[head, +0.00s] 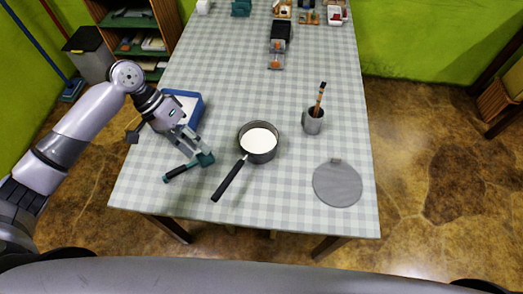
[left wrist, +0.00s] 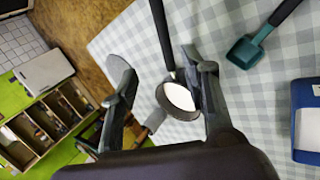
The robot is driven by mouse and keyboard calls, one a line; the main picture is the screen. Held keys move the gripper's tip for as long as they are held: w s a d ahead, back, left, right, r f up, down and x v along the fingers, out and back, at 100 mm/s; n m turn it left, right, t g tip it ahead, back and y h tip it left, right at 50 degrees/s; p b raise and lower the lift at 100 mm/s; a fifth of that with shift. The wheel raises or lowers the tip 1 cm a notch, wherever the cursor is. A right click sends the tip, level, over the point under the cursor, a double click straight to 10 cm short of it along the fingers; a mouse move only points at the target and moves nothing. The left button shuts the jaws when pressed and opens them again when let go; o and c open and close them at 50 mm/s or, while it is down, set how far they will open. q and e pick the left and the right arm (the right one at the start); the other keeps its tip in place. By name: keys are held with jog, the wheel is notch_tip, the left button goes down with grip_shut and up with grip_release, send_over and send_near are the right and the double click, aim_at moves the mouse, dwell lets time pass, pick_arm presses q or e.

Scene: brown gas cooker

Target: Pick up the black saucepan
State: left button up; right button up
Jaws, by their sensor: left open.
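The black saucepan (head: 262,156) stands on the checked tablecloth, with something white inside it. Its long black handle points toward the near left. It also shows in the left wrist view (left wrist: 178,97), beyond my fingers, with its handle running up to the top edge. My left gripper (head: 198,147) is open and empty, to the left of the saucepan and apart from it. In the left wrist view the open fingers (left wrist: 160,70) frame part of the pan and handle; the right finger overlaps the pan's edge. My right gripper is not in view.
A teal-headed tool with a black handle (head: 180,171) lies beside my left gripper. A blue tray (head: 199,104) is behind the gripper. A grey cup with utensils (head: 313,125) and a round grey mat (head: 338,186) are right of the saucepan. The table's front middle is clear.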

pick_arm(q)
jog(key=p, duration=0.1)
send_near(227, 178)
jog(key=f, duration=0.1)
jog(key=p+x, duration=0.1)
jog(key=x, duration=0.3)
jog(key=shift+s+d, duration=0.1)
jog(key=shift+d, duration=0.25)
jog(key=p+x, duration=0.2)
jog(key=x, duration=0.3)
jog(key=shift+f, duration=0.2)
jog(key=shift+d+f, duration=0.15)
jog(key=shift+f, duration=0.2)
jog(key=c, duration=1)
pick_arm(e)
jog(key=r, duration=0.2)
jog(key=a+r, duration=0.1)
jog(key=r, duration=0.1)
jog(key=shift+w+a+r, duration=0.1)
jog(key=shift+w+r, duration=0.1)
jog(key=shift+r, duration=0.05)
